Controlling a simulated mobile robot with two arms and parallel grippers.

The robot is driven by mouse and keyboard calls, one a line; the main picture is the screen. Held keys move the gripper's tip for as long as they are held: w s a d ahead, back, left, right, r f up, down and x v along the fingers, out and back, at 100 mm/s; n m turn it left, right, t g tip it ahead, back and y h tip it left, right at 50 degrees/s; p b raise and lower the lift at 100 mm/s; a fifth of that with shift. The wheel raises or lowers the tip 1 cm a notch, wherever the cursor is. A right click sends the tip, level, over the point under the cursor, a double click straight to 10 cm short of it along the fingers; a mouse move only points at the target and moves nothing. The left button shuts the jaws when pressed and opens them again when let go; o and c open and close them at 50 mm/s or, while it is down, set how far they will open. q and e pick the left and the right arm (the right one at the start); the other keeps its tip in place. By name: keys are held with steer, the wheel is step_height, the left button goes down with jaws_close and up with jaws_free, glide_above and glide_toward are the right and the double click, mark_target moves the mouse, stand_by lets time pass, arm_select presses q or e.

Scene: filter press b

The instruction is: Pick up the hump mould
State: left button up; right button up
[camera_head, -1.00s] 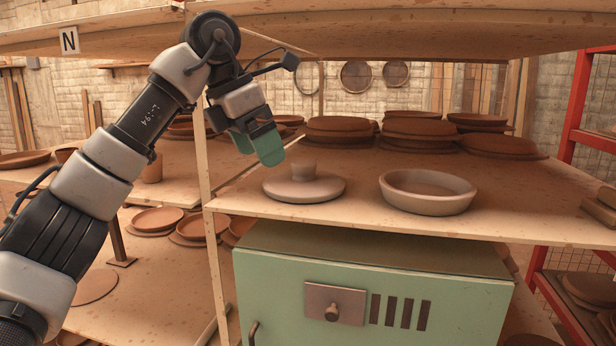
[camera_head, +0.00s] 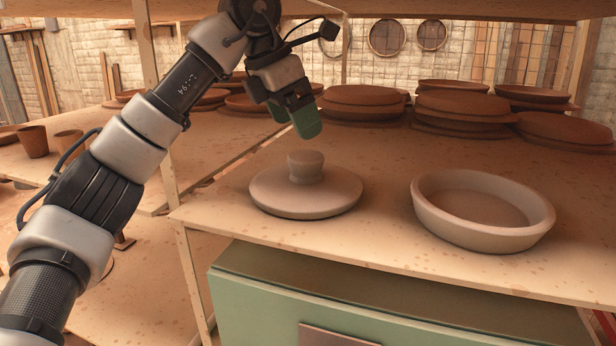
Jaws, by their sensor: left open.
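The hump mould (camera_head: 306,191) looks like a pale clay disc with a round knob on top. It sits flat on the wooden shelf (camera_head: 375,240), left of a shallow round dish (camera_head: 482,208). My left gripper (camera_head: 300,118) has green fingertips pointing down and is above and slightly behind the mould's knob. A gap shows between the fingertips and the knob. The gripper is open and holds nothing. My right gripper is not in view.
Stacks of brown clay discs (camera_head: 462,110) stand behind on the same shelf. A wooden board (camera_head: 480,10) hangs close above the arm. A green cabinet (camera_head: 260,305) is below the shelf. A wooden post (camera_head: 145,50) stands at the left, with clay pots (camera_head: 33,141) beyond.

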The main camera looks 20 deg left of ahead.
mark_target(306, 155)
arm_select(q)
steer(key=shift+p+x, duration=0.3)
steer(key=shift+x, duration=0.9)
steer(key=f+p, duration=0.1)
steer(key=f, duration=0.1)
steer(key=w+f+p, duration=0.1)
steer(key=f, duration=0.1)
steer(key=shift+w+d+p, duration=0.1)
steer(key=shift+w+p, duration=0.05)
steer(key=shift+p, duration=0.25)
steer(key=shift+d+f, duration=0.1)
steer(key=shift+f, duration=0.4)
steer(key=shift+w+d+f, duration=0.1)
steer(key=shift+c, duration=1.1)
jaws_close()
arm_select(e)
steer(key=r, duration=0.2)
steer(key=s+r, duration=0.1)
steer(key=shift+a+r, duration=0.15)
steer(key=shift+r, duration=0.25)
